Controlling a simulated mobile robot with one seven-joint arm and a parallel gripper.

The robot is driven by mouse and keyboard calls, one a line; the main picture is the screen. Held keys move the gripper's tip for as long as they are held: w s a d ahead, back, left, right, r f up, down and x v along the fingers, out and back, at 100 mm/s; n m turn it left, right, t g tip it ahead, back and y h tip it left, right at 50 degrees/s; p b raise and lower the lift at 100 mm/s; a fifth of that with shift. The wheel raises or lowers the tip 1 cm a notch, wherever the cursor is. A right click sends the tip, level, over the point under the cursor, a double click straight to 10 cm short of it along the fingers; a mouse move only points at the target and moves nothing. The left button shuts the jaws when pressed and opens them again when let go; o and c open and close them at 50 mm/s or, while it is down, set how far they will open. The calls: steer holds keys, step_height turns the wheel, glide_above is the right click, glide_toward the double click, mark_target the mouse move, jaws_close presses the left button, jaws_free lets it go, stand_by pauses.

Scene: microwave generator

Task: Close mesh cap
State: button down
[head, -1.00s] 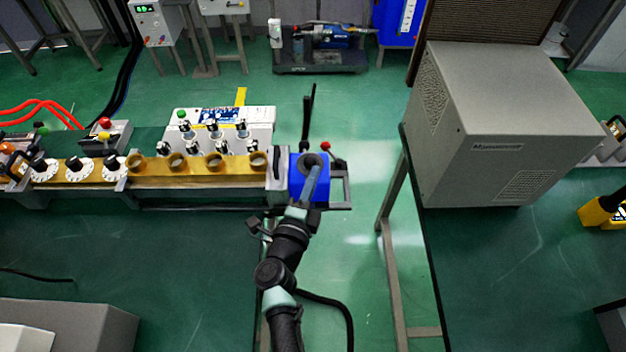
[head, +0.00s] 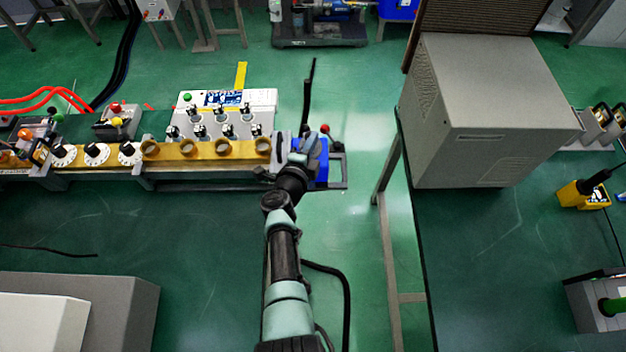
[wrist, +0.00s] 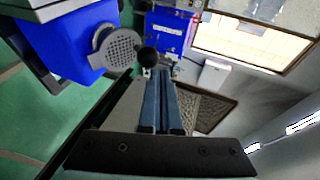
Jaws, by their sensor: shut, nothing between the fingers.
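The mesh cap (wrist: 121,47) is a round grey perforated disc at the end of the blue unit (wrist: 72,35) in the wrist view. It lies across the round grey opening there; I cannot tell whether it sits fully flush. The blue unit also shows at the right end of the brass rail in the head view (head: 320,165), where my gripper and arm partly cover it and hide the cap. My gripper (wrist: 161,72) is shut and empty, with its fingertips to the right of and below the cap in the wrist view, apparently apart from it.
A black ball knob (wrist: 148,57) shows close to my fingertips. The brass waveguide (head: 190,150) with several dials and rings runs left from the blue unit. A large grey cabinet (head: 490,110) stands on the right table. Green floor lies open between the tables.

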steer(key=shift+w+f+b, duration=0.25)
steer(key=shift+w+b, duration=0.4)
steer(key=shift+w, duration=0.05)
steer(key=shift+w+f+b, duration=0.25)
steer(key=shift+w+b, duration=0.45)
steer(key=shift+w, duration=0.05)
steer(key=shift+w+f+b, duration=0.25)
steer(key=shift+w+b, duration=0.4)
steer(key=shift+w, duration=0.05)
steer(key=shift+d+r+p, duration=0.3)
steer(key=shift+r+p, duration=0.25)
steer(key=shift+r, duration=0.05)
steer(key=r+p, duration=0.1)
steer(key=s+r+p, duration=0.1)
steer(key=d+r+p, duration=0.1)
steer(key=shift+s+d+r+p, duration=0.1)
steer(key=shift+s+r+p, duration=0.05)
steer(key=shift+r+p, duration=0.15)
step_height(320, 180, up, 8)
steer(key=p, duration=0.8)
glide_above(319, 146)
steer(key=s+a, duration=0.3)
steer(key=shift+s+d+f, duration=0.1)
steer(key=shift+f, duration=0.1)
